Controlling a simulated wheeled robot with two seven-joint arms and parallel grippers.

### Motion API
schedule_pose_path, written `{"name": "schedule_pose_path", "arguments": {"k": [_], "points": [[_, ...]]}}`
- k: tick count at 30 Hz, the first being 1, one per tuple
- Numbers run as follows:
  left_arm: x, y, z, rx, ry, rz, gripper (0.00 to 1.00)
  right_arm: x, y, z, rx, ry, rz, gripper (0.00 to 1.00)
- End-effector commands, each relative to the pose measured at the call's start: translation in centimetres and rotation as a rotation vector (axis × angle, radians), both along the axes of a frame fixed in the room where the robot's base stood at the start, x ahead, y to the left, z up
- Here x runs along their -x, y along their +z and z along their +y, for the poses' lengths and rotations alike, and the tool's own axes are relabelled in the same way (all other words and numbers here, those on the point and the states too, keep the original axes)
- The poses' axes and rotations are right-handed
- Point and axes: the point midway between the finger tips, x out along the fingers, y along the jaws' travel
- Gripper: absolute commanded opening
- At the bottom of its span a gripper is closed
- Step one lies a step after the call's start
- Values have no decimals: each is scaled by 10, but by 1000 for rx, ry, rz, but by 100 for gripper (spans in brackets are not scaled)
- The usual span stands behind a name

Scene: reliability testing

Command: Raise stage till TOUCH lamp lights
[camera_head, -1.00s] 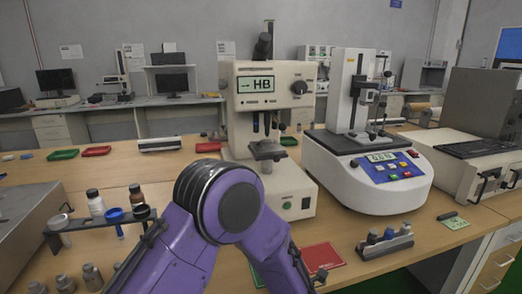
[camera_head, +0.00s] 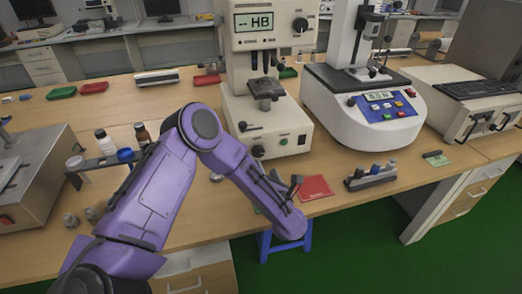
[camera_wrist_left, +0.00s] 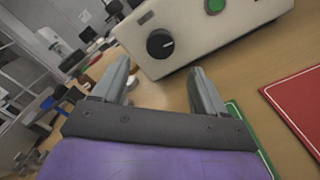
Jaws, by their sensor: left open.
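The cream hardness tester (camera_head: 240,110) stands at the back middle of the bench, with "HB" on its display (camera_head: 261,22). Its dark stage (camera_head: 265,88) sits below the head, with a visible space beneath the indenter. A black knob (camera_head: 258,150) and a green button (camera_head: 284,142) are on the base front; the knob (camera_wrist_left: 160,43) is large in the left wrist view. No lit TOUCH lamp can be made out. My left gripper (camera_head: 284,182) is in front of the base, partly hidden by its forearm. Its fingers (camera_wrist_left: 160,80) are apart and empty, short of the knob.
A red mat (camera_head: 314,187) lies right of my left gripper, beside a green one (camera_wrist_left: 246,135). A small rack (camera_head: 370,177) is further right. A white instrument (camera_head: 375,125) stands right of the tester. Bottles in a rack (camera_head: 90,165) stand left of my arm.

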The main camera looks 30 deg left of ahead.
Motion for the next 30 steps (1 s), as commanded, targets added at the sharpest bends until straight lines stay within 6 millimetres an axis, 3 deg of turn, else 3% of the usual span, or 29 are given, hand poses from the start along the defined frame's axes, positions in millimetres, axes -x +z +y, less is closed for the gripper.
{"name": "schedule_pose_path", "arguments": {"k": [3,9,20,21,26,30], "points": [[-17,2,24,-1,7,2,73,0,8,0,0,0,0,67],[-42,1,52,-3,4,3,73,0,14,0,0,0,0,67],[-51,0,60,-4,-1,3,73,0,14,0,0,0,0,67],[-51,0,60,-4,-1,5,69,0,14,0,0,0,0,67],[-51,0,59,-4,-2,4,17,0,14,0,0,0,0,67],[-51,0,56,-5,-3,5,16,0,14,0,0,0,0,67]]}}
